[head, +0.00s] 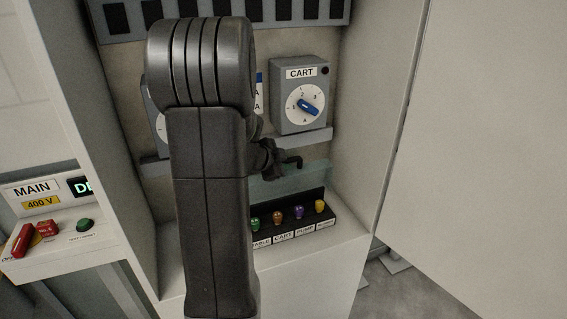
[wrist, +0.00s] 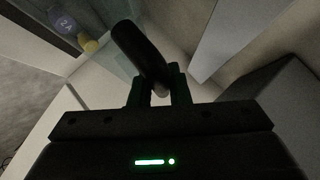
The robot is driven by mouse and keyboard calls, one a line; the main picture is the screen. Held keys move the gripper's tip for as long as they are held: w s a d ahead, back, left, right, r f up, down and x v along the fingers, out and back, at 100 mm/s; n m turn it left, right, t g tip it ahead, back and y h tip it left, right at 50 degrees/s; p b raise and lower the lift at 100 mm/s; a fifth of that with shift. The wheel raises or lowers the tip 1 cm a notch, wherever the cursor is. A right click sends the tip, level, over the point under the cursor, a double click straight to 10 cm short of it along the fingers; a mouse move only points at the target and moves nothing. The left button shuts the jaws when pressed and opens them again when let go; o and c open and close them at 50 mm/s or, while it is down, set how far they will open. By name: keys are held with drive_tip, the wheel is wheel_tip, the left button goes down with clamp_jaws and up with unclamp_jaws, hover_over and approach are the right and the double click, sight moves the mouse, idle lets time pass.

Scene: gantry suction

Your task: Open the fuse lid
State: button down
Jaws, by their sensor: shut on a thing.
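The fuse lid (head: 312,179) is a clear greenish pane at the fuse box in the head view. It appears tilted up behind the row of fuses; its exact angle is hard to tell. Part of the pane also shows in the wrist view (wrist: 118,75). My gripper (head: 285,165) is at the pane's upper edge, partly hidden by my arm. In the wrist view my gripper (wrist: 160,92) is shut on the lid's dark round handle (wrist: 138,48). The fuse block (head: 290,231) holds several coloured fuses, including a purple one (head: 298,212) and a yellow one (head: 319,206).
A grey CART switch box (head: 299,118) with a blue knob is above the lid. A second switch box is mostly hidden behind my arm. The cabinet's right wall (head: 372,160) is close by. A MAIN panel (head: 45,228) with red and green controls is at left.

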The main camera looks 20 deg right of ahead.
drive_tip(key=shift+r, duration=0.1)
drive_tip(key=c, duration=1.4)
unclamp_jaws()
drive_tip(key=shift+o, duration=0.2)
drive_tip(key=shift+s, duration=0.1)
drive_tip(key=shift+s, duration=0.1)
drive_tip(key=v, duration=1.4)
drive_tip(key=shift+c, duration=0.5)
